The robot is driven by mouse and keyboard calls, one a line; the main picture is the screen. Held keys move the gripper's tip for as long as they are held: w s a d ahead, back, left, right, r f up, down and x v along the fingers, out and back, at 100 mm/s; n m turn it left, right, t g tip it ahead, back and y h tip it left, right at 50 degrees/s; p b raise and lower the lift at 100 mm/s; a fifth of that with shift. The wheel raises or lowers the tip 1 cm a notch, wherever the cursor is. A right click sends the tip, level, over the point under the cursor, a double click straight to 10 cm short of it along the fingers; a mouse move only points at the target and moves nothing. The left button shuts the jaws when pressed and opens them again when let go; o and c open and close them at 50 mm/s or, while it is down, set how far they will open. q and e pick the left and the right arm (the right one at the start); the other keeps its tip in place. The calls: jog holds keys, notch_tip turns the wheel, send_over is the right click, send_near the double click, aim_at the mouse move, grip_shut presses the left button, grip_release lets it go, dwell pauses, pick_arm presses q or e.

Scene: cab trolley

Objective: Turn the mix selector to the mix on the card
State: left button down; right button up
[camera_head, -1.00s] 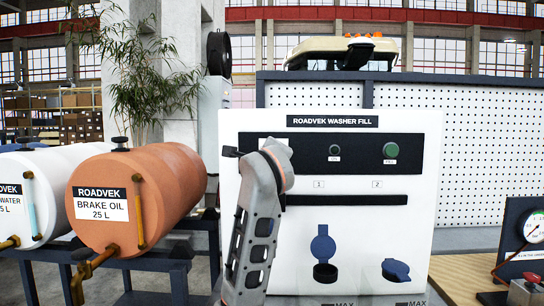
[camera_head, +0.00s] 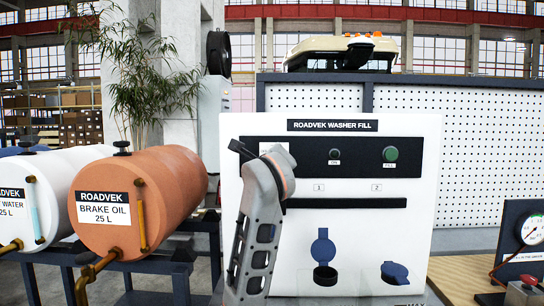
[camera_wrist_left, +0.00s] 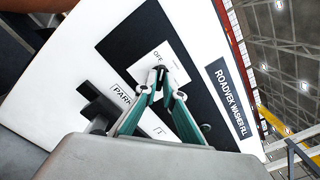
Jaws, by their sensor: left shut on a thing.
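The white washer fill panel (camera_head: 410,240) stands in front of me in the head view, with a black strip (camera_head: 300,157) across it. My left arm covers the left part of the strip in that view. In the left wrist view the mix selector (camera_wrist_left: 158,69) is a small knob on a white plate marked OFF (camera_wrist_left: 155,46). My left gripper (camera_wrist_left: 160,84) is shut on the selector, its green fingers meeting at it. The fingertips hide much of the knob, so its pointer direction cannot be read. I cannot make out the mix card. My right gripper is out of view.
A dark ledge (camera_head: 350,203) and blue-capped fillers (camera_head: 324,249) are below. A brown brake oil drum (camera_head: 150,200) stands left, a gauge box (camera_head: 520,245) right. A PARK label (camera_wrist_left: 122,94) is beside the strip.

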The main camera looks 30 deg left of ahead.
pick_arm(q)
jog(key=m+p, duration=0.4)
jog(key=m, duration=0.6)
jog(key=m+p, duration=0.4)
jog(key=m, duration=0.6)
jog(key=shift+w+d+f+m, duration=0.1)
jog(key=shift+d+m, duration=0.1)
jog(key=shift+m, duration=0.1)
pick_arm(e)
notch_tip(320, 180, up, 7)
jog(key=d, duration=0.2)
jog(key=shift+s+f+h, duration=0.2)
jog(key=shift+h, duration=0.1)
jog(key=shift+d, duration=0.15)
pick_arm(q)
jog(key=c, duration=2.2)
grip_release()
jog(key=shift+o, duration=0.2)
